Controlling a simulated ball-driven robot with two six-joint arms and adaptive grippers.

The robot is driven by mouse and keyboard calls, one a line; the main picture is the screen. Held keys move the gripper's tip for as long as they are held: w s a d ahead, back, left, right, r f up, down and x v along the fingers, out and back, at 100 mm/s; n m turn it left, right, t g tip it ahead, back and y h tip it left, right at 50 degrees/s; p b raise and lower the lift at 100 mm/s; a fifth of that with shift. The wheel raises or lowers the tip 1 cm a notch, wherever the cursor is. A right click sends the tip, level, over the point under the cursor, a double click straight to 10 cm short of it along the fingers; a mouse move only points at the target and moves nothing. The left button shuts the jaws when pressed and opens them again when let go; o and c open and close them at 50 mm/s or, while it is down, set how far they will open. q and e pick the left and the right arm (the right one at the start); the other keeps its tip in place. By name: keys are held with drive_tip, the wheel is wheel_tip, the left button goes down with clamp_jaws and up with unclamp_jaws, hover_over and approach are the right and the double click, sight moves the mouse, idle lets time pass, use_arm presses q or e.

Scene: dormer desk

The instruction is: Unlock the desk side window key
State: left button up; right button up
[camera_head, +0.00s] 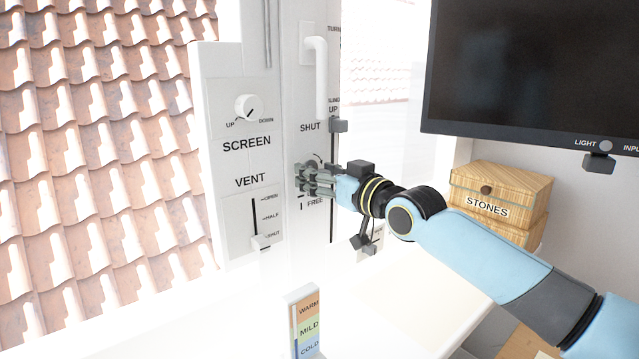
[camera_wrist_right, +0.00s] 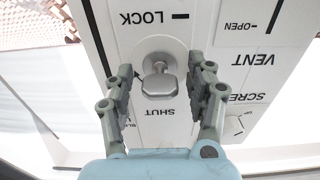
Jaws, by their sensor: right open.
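The window key (camera_wrist_right: 158,82) is a light grey metal key with a broad bow, set in a round silver lock plate (camera_wrist_right: 150,52) on the white window frame. The wrist view is upside down, with LOCK and SHUT lettering on either side of the key. My right gripper (camera_wrist_right: 164,72) is open, with one finger on each side of the key and a visible gap to each. My left gripper is not in view.
A white window handle (camera_head: 318,75) stands above the lock. To the left is a panel with the SCREEN knob (camera_head: 246,107) and VENT slider (camera_head: 262,243). A monitor (camera_head: 530,70), STONES box (camera_head: 495,190) and WARM-MILD-COLD block (camera_head: 305,325) are nearby.

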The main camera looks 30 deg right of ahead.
drive_tip(key=shift+c, duration=0.2)
clamp_jaws()
idle(0.3)
drive_tip(key=n+b, duration=0.1)
drive_tip(key=n, duration=0.1)
drive_tip(key=n+b, duration=0.1)
drive_tip(key=b, duration=0.1)
drive_tip(key=shift+f+n, duration=0.2)
drive_tip(key=shift+n, duration=0.2)
drive_tip(key=n+b, duration=0.3)
drive_tip(key=n, duration=0.1)
drive_tip(key=shift+n+b, duration=0.3)
drive_tip(key=n+b, duration=0.2)
drive_tip(key=n, duration=0.2)
drive_tip(key=shift+n, duration=0.3)
drive_tip(key=n+b, duration=0.2)
drive_tip(key=n, duration=0.2)
drive_tip(key=shift+r+n, duration=0.1)
drive_tip(key=shift+n, duration=0.3)
drive_tip(key=shift+b, duration=0.3)
